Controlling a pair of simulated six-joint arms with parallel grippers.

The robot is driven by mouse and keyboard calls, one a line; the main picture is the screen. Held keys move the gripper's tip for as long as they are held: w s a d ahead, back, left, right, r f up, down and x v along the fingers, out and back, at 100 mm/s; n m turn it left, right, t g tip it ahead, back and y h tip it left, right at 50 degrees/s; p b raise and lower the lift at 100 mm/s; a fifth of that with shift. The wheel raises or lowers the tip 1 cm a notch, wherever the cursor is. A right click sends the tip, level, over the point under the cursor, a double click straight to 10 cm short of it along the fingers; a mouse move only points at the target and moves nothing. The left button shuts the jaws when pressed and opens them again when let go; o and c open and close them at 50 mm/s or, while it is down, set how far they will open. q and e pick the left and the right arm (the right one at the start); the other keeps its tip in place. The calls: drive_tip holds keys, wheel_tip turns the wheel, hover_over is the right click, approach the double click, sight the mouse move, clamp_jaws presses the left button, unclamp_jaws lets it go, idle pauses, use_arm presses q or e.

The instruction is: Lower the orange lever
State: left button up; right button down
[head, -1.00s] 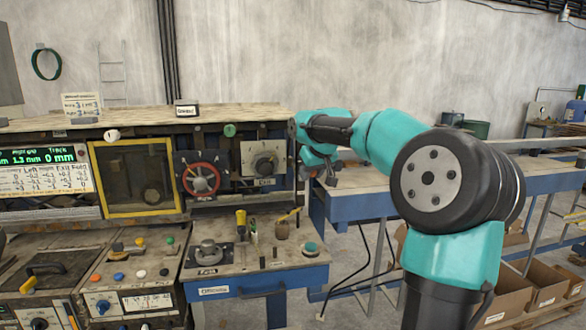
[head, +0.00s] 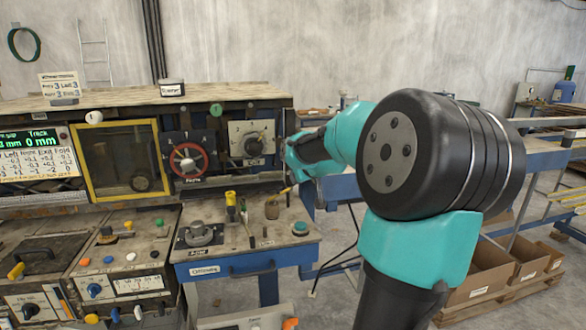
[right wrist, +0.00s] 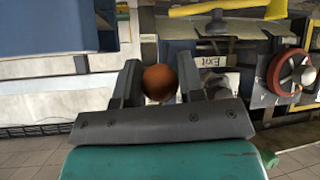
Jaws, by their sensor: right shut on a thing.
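In the right wrist view, the round orange knob (right wrist: 159,82) of the lever sits between the two dark fingers of my right gripper (right wrist: 160,85), which is shut on it. The lever's shaft is hidden. An upside-down "Exit" label lies just right of the fingers. In the head view, my right arm reaches to the right end of the machine; my arm links hide most of the gripper there, and I cannot make out the lever's knob. My left gripper is in neither view.
A dial panel (head: 251,141) and a red handwheel (head: 188,160) stand left of my arm.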

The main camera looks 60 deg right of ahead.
drive_tip(key=shift+w+d+f, duration=0.15)
drive_tip(key=shift+f, duration=1)
drive_tip(key=c, duration=0.8)
unclamp_jaws()
drive_tip(key=shift+o, duration=0.2)
drive_tip(key=v, duration=1.7)
